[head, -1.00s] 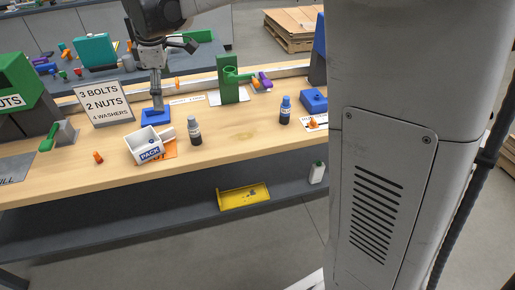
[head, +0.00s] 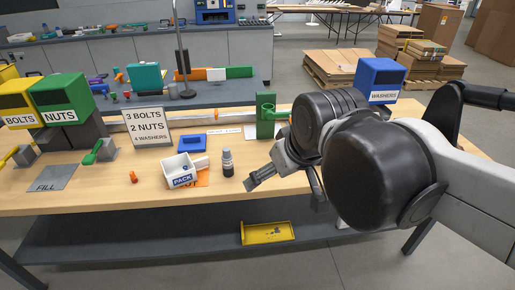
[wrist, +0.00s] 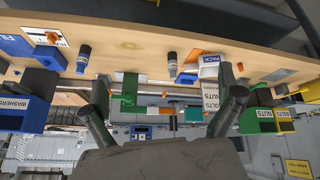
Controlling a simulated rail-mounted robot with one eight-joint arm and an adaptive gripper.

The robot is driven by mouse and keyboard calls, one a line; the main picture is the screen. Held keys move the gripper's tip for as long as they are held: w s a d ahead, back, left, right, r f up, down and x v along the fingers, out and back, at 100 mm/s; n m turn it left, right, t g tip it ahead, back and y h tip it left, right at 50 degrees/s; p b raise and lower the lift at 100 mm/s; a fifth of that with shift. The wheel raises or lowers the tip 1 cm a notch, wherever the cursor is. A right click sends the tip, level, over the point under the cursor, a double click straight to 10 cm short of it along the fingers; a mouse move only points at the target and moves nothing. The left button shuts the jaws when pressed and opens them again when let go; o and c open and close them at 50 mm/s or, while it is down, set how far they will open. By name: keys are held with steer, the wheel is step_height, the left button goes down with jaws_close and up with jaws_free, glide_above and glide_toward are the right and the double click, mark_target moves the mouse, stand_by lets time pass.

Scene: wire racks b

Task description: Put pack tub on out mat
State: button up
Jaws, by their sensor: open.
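The pack tub (head: 182,181) is a small white open box with a blue PACK label and a side handle. It stands upright on the wooden bench, overlapping an orange mat (head: 202,181) that is probably the out mat. The tub hides part of this mat and its lettering; I cannot tell how much of the tub rests on it. My gripper (head: 262,178) is open and empty, to the right of the tub and apart from it. In the wrist view its two fingers (wrist: 165,108) are spread, with the tub (wrist: 209,71) beyond them.
A blue tray (head: 192,144) and a sign (head: 147,128) are behind. A small orange part (head: 134,176) lies left. A green stand (head: 265,117) is at the back.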

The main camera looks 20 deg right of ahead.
steer(key=shift+s+d+f+m+t, duration=0.25)
steer(key=shift+s+f+m, duration=0.25)
steer(key=shift+s+f, duration=0.35)
steer(key=shift+s+d+f+m+t, duration=0.15)
steer(key=shift+s+d+f+m, duration=0.25)
steer(key=shift+s, duration=0.65)
steer(key=shift+a+f, duration=0.1)
